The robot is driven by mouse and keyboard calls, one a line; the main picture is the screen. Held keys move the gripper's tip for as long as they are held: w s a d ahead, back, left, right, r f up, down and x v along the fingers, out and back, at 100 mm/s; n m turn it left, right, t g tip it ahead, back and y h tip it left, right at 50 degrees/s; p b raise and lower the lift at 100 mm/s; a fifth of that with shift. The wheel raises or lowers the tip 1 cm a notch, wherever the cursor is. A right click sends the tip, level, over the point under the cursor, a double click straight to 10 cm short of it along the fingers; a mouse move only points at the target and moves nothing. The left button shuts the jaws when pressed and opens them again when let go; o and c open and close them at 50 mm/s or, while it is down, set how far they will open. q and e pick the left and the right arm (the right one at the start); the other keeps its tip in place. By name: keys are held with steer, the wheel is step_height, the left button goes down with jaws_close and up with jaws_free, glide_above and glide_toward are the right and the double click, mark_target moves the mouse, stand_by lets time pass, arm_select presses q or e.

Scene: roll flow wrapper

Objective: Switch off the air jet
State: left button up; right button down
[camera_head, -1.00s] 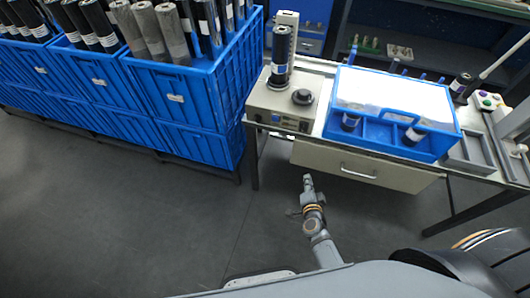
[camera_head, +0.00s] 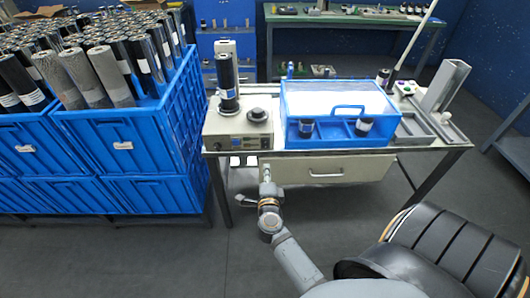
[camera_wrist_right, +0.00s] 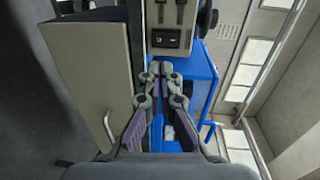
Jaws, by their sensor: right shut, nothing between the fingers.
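A cream control unit (camera_head: 226,124) stands at the left end of the table, with a black cylinder (camera_head: 228,85) and a round dark knob-like part (camera_head: 257,115) on top. Nothing in view is labelled as the air jet. Its front panel also shows in the right wrist view (camera_wrist_right: 158,24), with a black rocker switch (camera_wrist_right: 166,39) low on it. My right gripper (camera_head: 265,167) is in front of the table, just below the panel. In the right wrist view its fingertips (camera_wrist_right: 160,68) are together and empty, pointing at the panel, apparently without touching it. My left gripper is out of view.
A blue case (camera_head: 355,138) with a clear lid stands right of the unit. A cream drawer (camera_head: 345,172) hangs under the tabletop, close to my right gripper. Blue crates (camera_head: 140,135) of rolls stand at left. Grey floor is open in front.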

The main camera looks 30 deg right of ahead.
mark_target(265, 147)
steer(key=b+x, duration=0.1)
steer(key=x, duration=1)
steer(key=shift+a, duration=0.1)
